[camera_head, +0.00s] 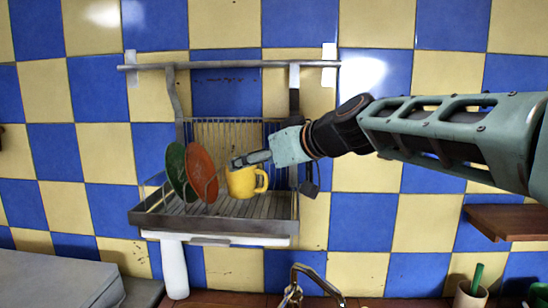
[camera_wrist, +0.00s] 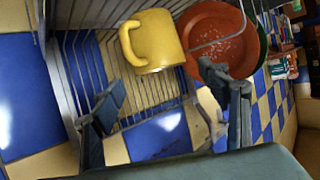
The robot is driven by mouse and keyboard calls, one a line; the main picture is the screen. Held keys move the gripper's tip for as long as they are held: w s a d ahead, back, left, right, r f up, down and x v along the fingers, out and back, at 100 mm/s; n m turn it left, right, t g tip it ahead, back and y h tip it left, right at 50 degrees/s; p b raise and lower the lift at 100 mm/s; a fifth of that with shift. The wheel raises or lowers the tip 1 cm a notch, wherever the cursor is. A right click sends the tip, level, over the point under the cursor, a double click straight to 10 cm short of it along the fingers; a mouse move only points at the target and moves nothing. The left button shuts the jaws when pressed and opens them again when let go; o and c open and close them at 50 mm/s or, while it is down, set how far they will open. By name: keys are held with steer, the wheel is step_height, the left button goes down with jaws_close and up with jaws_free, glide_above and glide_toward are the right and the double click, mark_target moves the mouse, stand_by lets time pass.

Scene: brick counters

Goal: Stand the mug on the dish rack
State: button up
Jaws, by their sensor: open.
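The yellow mug (camera_head: 240,182) stands upright on the slatted floor of the dish rack (camera_head: 215,227), its handle to the right. My gripper (camera_head: 250,158) reaches in from the right, with its fingers at the height of the mug's rim. In the wrist view, my gripper (camera_wrist: 165,100) is open, its two fingers well apart. The mug (camera_wrist: 157,40) shows beyond the fingertips with nothing clamped on it. I cannot tell whether a finger touches the rim.
An orange-red plate (camera_head: 201,172) and a green plate (camera_head: 176,170) stand in the rack just left of the mug. The rack hangs from a wall rail (camera_head: 230,66). A faucet (camera_head: 296,280) is below, and a wooden shelf (camera_head: 508,222) is at right.

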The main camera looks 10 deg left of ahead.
steer(key=v, duration=0.6)
steer(key=shift+d, duration=0.2)
steer(key=shift+s, duration=0.15)
